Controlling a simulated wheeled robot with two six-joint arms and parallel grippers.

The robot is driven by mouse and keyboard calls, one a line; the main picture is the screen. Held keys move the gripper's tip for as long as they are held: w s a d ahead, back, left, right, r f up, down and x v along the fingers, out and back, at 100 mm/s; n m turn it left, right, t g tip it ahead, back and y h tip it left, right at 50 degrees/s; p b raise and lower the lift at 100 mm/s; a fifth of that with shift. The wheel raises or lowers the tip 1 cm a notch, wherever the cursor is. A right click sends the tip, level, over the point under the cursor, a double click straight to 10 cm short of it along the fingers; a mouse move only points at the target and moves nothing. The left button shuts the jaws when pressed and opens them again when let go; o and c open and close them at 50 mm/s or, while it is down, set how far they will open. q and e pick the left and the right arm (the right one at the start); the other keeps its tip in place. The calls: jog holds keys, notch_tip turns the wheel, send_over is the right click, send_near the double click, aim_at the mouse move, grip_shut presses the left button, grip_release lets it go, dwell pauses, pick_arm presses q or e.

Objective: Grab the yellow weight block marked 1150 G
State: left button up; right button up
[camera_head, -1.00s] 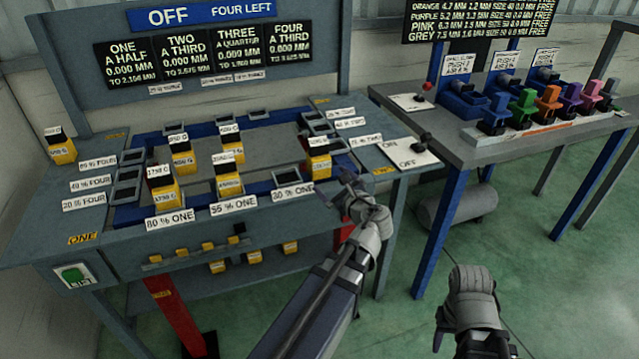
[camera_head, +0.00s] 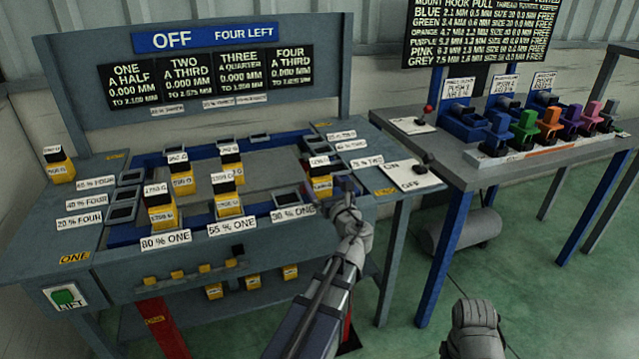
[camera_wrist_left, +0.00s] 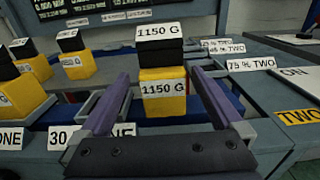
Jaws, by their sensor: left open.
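The yellow weight block marked 1150 G (camera_wrist_left: 164,100) stands upright with a black top and white labels. In the left wrist view it is ahead of and between the two purple fingers. It also shows in the head view (camera_head: 321,184), at the right end of the grey bench. My left gripper (camera_wrist_left: 160,90) is open and is not closed on the block. In the head view the left gripper (camera_head: 338,188) is right beside the block and partly overlaps it. The grey part of my right arm shows at the bottom right, with its fingers out of frame.
Other yellow weights with black tops stand nearby, such as one at the 55 % ONE label (camera_head: 228,204) and one at 80 % ONE (camera_head: 160,212). An empty tray (camera_head: 285,197) is left of the block. A switch panel (camera_head: 408,174) is at the right.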

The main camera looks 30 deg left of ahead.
aim_at(323, 182)
pick_arm(q)
jog(key=x, duration=0.4)
jog(key=shift+w+a, duration=0.1)
jog(key=shift+w, duration=0.15)
grip_shut()
dwell(0.5)
